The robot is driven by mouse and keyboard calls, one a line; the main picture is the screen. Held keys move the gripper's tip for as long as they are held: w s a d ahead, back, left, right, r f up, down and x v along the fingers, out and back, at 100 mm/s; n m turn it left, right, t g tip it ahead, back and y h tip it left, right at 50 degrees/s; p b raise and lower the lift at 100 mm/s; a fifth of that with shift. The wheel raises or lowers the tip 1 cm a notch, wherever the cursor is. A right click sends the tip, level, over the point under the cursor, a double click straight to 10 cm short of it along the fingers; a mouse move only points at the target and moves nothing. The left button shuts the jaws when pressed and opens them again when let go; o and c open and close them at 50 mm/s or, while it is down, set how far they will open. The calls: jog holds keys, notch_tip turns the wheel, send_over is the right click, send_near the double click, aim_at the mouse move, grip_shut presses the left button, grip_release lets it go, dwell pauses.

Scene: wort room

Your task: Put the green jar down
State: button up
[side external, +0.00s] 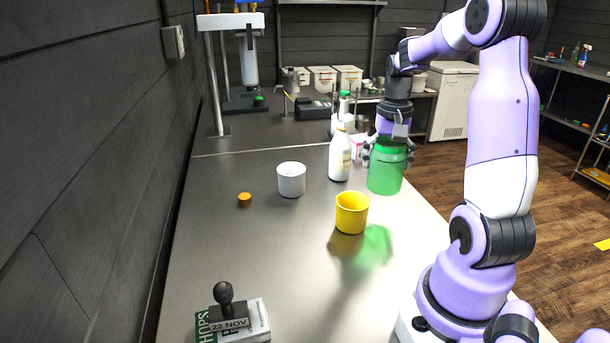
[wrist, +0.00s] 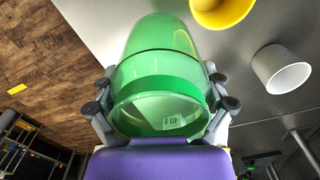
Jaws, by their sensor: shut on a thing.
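The green jar (side external: 385,172) is translucent and upright, near the right edge of the steel bench. My gripper (side external: 388,150) is shut on it near its top, with fingers on both sides. In the wrist view the jar (wrist: 162,60) fills the middle, held between the fingers of my gripper (wrist: 160,105). A green tint lies on the bench to the front of the jar. I cannot tell for sure whether the jar's base touches the bench.
A yellow cup (side external: 351,213), a white cup (side external: 291,180) and a white bottle (side external: 340,155) stand left of the jar. An orange cap (side external: 244,199) lies farther left. A stamp (side external: 228,308) sits at the front left. The bench's front middle is clear.

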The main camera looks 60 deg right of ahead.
jog(key=shift+s+d+f, duration=0.3)
jog(key=shift+d+f, duration=0.35)
jog(key=shift+f, duration=0.45)
jog(key=shift+s+d+f, duration=0.3)
jog(key=shift+d+f, duration=0.3)
jog(key=shift+f, duration=0.45)
jog(key=shift+s+d+f, duration=0.3)
jog(key=shift+d+f, duration=0.35)
jog(key=shift+f, duration=0.45)
jog(key=o, duration=1)
jog(key=shift+f, duration=0.15)
